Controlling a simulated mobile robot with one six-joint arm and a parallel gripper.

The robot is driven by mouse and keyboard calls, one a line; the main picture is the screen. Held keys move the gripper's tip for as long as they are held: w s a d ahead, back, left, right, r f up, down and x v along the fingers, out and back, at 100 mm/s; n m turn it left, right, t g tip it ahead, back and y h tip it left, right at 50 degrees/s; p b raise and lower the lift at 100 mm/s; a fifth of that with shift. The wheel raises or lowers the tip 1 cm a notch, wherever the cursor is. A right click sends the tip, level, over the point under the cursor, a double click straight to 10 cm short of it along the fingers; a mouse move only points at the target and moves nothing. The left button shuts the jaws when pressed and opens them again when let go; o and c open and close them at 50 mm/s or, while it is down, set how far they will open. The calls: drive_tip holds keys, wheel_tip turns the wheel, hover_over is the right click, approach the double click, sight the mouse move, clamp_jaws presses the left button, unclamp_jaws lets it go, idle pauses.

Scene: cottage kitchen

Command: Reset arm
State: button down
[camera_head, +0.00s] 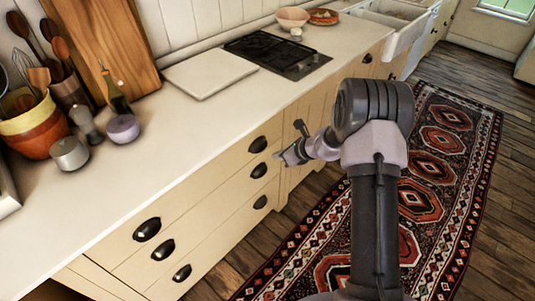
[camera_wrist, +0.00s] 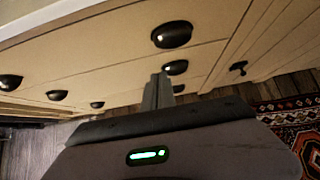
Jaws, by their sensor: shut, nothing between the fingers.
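My gripper (camera_head: 284,157) is in front of the cream drawer fronts, below the worktop edge, at the end of my folded arm in the head view. In the wrist view my gripper (camera_wrist: 158,88) shows as two grey fingers close together, shut and empty. Its tips point towards the drawers (camera_wrist: 115,60) near a dark cup handle. The head view does not show clearly whether the tips touch the drawer front. My upright arm link and dark elbow stand over the rug.
The worktop (camera_head: 205,125) holds a white board (camera_head: 210,72), a black hob (camera_head: 277,52), bowls and a utensil pot (camera_head: 30,125). Dark cup handles (camera_head: 147,229) stick out from the drawers. A patterned rug (camera_head: 445,145) lies on the wooden floor, with open room to the right.

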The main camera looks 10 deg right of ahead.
drive_tip(key=s+a+r+n, duration=0.3)
drive_tip(key=s+r+n, duration=0.1)
drive_tip(key=r, duration=0.4)
drive_tip(key=s+a+r+n+g, duration=0.1)
drive_tip(key=s+a+r+n, duration=0.15)
drive_tip(key=s+r, duration=0.35)
drive_tip(key=s+a+r+n, duration=0.3)
drive_tip(key=r+n, duration=0.2)
drive_tip(key=r, duration=0.4)
drive_tip(key=s+r+n+h, duration=0.1)
drive_tip(key=s+r+n, duration=0.2)
drive_tip(key=s, duration=0.9)
drive_tip(key=s+d+r+n+h, duration=0.1)
drive_tip(key=s+r+n+h, duration=0.1)
drive_tip(key=s+n, duration=0.8)
drive_tip(key=s+r, duration=0.1)
drive_tip(key=s, duration=0.2)
drive_tip(key=shift+s+d+r, duration=0.1)
